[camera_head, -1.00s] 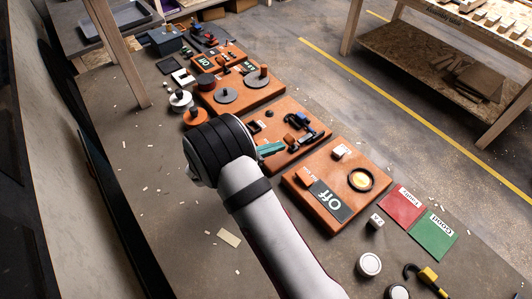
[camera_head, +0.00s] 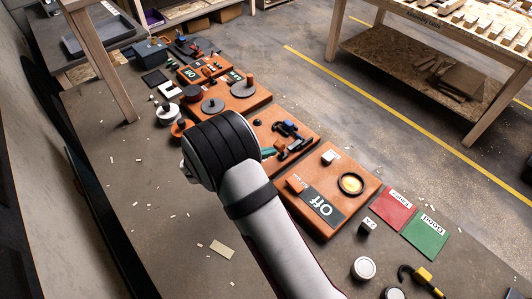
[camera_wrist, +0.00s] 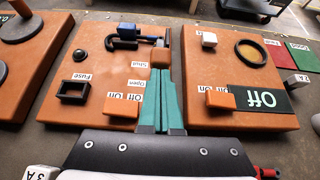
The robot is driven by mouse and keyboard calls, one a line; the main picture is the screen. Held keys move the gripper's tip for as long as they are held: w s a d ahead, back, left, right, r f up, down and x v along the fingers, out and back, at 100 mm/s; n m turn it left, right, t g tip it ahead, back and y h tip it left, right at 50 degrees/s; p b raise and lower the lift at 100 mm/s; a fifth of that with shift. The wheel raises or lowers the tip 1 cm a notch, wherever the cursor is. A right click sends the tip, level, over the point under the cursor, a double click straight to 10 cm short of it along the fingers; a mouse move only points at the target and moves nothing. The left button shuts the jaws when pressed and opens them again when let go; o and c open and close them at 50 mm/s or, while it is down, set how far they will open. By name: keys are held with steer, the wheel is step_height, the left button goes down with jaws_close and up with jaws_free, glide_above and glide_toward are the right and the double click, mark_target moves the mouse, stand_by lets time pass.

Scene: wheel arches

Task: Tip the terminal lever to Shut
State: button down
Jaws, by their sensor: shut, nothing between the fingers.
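The middle orange board (camera_wrist: 70,50) carries the terminal, a blue and black fitting (camera_wrist: 135,38), in the wrist view; it also shows in the head view (camera_head: 291,129). Labels Shut (camera_wrist: 139,65) and Open (camera_wrist: 137,83) lie just below it. A small orange block (camera_wrist: 160,54) stands at its near right end, beside the labels. My gripper (camera_wrist: 161,72) is shut and empty, its teal fingertips right at the near side of this block; I cannot tell if they touch. Which way the lever is tipped is unclear. In the head view my wrist hides most of the fingers.
Right of it, a board (camera_wrist: 215,68) has an Off plate, a white block and a round dial. Left is a board (camera_head: 237,98) with round knobs. Red (camera_head: 393,207) and green (camera_head: 426,235) cards lie further right. The front bench strip is mostly clear.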

mark_target(278, 144)
steer(key=shift+w+d+r+g+y, duration=0.7)
steer(key=shift+d+r+g+y, duration=0.05)
steer(key=shift+g+y, duration=0.25)
steer(key=shift+w+d+r, duration=0.3)
steer(key=shift+w+d, duration=0.45)
steer(key=shift+r, duration=0.15)
steer(key=shift+r, duration=0.7)
steer(key=shift+s+a, duration=0.1)
